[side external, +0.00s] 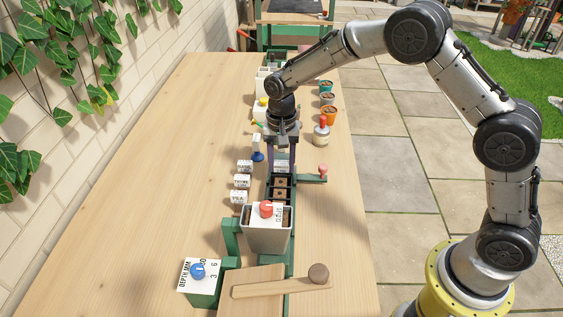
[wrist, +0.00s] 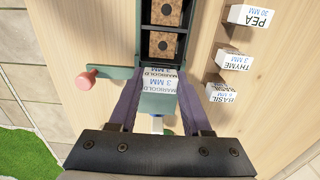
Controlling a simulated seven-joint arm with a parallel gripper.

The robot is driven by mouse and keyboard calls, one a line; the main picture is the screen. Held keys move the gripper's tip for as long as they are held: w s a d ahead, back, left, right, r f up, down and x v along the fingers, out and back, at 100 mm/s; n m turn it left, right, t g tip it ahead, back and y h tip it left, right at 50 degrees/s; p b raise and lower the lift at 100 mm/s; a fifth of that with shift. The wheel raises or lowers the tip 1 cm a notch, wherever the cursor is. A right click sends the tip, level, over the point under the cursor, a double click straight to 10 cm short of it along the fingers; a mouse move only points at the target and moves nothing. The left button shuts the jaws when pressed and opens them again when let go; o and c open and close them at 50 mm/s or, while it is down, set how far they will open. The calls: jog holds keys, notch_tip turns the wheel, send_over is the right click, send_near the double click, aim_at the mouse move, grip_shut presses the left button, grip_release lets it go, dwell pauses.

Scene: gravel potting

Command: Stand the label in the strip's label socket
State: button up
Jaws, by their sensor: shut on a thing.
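My gripper (side external: 282,160) points down at the far end of the dark green strip (side external: 281,187). Its purple fingers are shut on a white label, the marigold label (wrist: 160,82), which reads "MARIGOLD 3 MM" in the wrist view. The fingertips (wrist: 159,74) flank it, one on each side. The label is at the strip's end, right beside the last soil-filled cell (wrist: 162,45). The label socket is hidden under the label and gripper, so I cannot tell whether the label's foot is in it. The label also shows between the fingers in the side view (side external: 281,165).
Other labels, pea (wrist: 250,15), thyme (wrist: 234,61) and basil (wrist: 222,92), stand in a row beside the strip. A pink-knobbed lever (side external: 323,171) sticks out on the other side. A hopper with a red knob (side external: 266,232) stands over the strip's near part. Small pots (side external: 328,114) stand behind.

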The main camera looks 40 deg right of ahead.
jog(key=o, duration=1.2)
jog(key=shift+o, duration=0.3)
jog(key=shift+o, duration=1)
jog(key=shift+r, duration=3.45)
